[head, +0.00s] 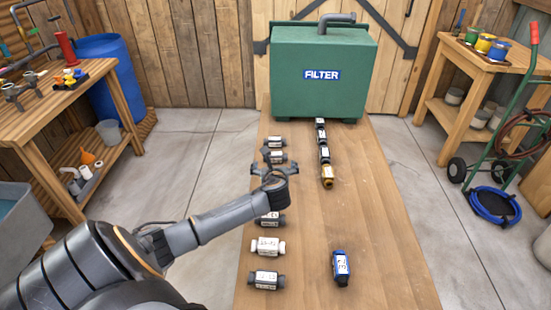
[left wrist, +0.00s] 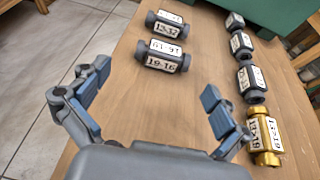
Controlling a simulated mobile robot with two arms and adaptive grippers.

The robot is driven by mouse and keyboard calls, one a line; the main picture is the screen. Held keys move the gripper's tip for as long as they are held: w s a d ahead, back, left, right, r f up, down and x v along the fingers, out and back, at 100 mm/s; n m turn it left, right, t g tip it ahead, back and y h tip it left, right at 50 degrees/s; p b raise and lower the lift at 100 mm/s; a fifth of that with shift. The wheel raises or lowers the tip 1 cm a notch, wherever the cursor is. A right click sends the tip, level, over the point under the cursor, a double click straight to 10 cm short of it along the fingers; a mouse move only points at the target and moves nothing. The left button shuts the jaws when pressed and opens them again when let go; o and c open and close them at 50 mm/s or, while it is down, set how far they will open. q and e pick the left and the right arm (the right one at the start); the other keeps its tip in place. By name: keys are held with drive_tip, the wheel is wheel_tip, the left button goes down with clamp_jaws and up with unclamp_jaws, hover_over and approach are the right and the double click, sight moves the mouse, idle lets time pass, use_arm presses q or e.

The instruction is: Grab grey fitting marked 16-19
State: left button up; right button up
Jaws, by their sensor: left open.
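A dark grey fitting (left wrist: 163,56) lies on the wooden bench, with white labels that seem to read 19-16. It also shows in the head view (head: 277,157), where its label is too small to read. My left gripper (left wrist: 153,85) is open and empty, its fingers spread just short of this fitting and not touching it. In the head view the left gripper (head: 275,170) is over the left side of the bench, just nearer than the fitting. My right gripper is out of view.
Another grey fitting (left wrist: 167,24) lies just beyond. A joined row of dark fittings ending in a gold one (head: 327,177) runs from the green filter box (head: 322,85). Nearer lie a white fitting (head: 268,246), two grey ones, and a blue one (head: 341,267).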

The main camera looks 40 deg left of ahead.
sight(276, 158)
use_arm(q)
drive_tip(key=shift+b+x, duration=0.3)
drive_tip(key=shift+x, duration=3)
drive_tip(key=shift+w+d, duration=0.2)
drive_tip(key=shift+d, duration=0.05)
drive_tip(key=shift+c, duration=0.4)
drive_tip(key=c, duration=1)
